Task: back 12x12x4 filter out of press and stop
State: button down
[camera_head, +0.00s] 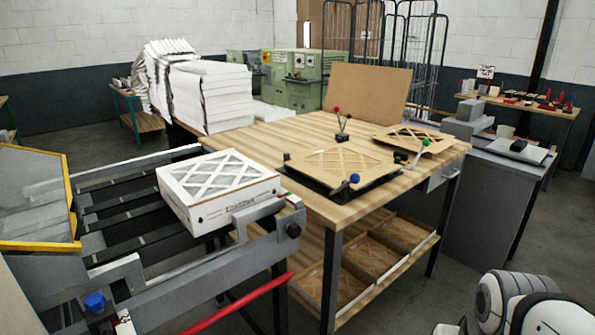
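A white boxed filter (218,188) with a diamond lattice top lies flat on the dark slatted bed (120,215) of a grey framed machine at the left, which looks like the press. Its right side is close to the wooden table's left edge, and printing on its front face is too small to read. A grey rail end with a clamp-like block (292,228) sits just in front of the box; I cannot tell whether they touch. A yellow-framed clear panel (72,200) stands at the bed's left. White and black parts of my arm show at the bottom right. My gripper is not in view.
The wooden table (285,140) carries a fixture with a brown lattice frame (340,165), another lattice frame (413,138), a brown board (367,92) and white stacks (212,95). A red bar (240,303) runs along the machine's front. Floor is open at the right.

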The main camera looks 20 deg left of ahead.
aim_at(205, 192)
jog(key=u, duration=0.45)
jog(key=i, duration=1.4)
jog(key=u, duration=0.75)
jog(key=k, duration=0.85)
jog(key=u, duration=0.2)
jog(key=i, duration=0.9)
jog(key=z, duration=0.05)
